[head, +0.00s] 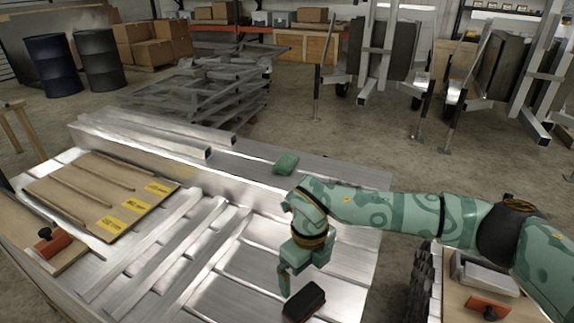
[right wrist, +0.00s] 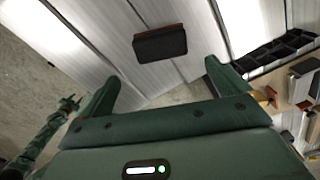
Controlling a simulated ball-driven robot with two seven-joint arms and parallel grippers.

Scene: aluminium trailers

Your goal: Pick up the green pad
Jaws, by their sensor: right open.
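The green pad (head: 286,163) lies flat on the far part of the metal trailer deck (head: 340,172) in the head view. It is beyond my right gripper and apart from it. My right gripper (head: 285,284) points down over the near right part of the deck. In the right wrist view, its two fingers (right wrist: 158,80) are spread wide with nothing between them. A black pad with a reddish edge (head: 303,302) lies close by; it also shows beyond the fingertips in the right wrist view (right wrist: 160,44). My left gripper (right wrist: 70,103) appears small in the right wrist view, its jaws unclear.
Long metal bars (head: 165,133) lie on the deck's far left. A board with yellow labels (head: 100,190) and a red-handled tool (head: 50,243) are at the left. A cart (head: 505,305) with a tray and red block stands at the right. Metal frames (head: 210,85) are stacked behind.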

